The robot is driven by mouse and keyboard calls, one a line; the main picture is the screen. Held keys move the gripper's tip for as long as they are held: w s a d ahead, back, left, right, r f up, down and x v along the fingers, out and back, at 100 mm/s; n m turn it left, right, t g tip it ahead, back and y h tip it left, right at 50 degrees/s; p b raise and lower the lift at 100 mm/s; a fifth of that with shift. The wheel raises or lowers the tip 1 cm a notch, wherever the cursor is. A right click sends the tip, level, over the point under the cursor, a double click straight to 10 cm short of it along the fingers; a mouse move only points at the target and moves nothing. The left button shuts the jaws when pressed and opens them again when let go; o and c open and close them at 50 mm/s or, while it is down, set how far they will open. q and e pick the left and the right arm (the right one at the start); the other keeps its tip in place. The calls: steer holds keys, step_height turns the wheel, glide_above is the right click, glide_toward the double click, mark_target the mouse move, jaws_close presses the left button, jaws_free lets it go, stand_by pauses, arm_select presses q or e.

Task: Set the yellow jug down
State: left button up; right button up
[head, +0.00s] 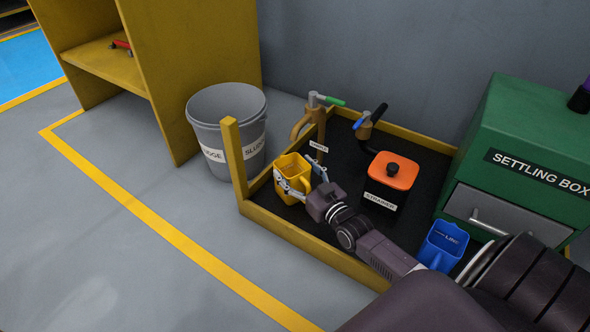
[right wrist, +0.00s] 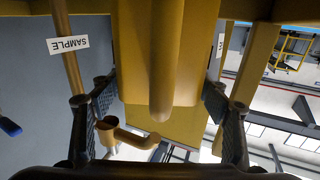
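The yellow jug (head: 290,164) is upright at the left end of the black tray, close to the brass sample tap (head: 303,124). My right gripper (head: 304,184) has its fingers on both sides of the jug, and it is shut on it. In the right wrist view the jug's yellow body (right wrist: 130,60) fills the space between the two fingers, with the handle (right wrist: 165,70) towards the camera. I cannot tell whether the jug's base touches the tray floor. My left gripper is out of view.
The black tray has a yellow rim (head: 312,250). Floor (head: 110,250) is clear at left.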

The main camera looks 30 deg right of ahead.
steer(key=shift+o, duration=0.8)
steer(key=shift+r, duration=0.25)
steer(key=s+p, duration=0.5)
steer(key=s, duration=0.1)
steer(key=shift+s, duration=0.35)
steer(key=shift+s+f, duration=0.1)
steer(key=shift+s, duration=0.35)
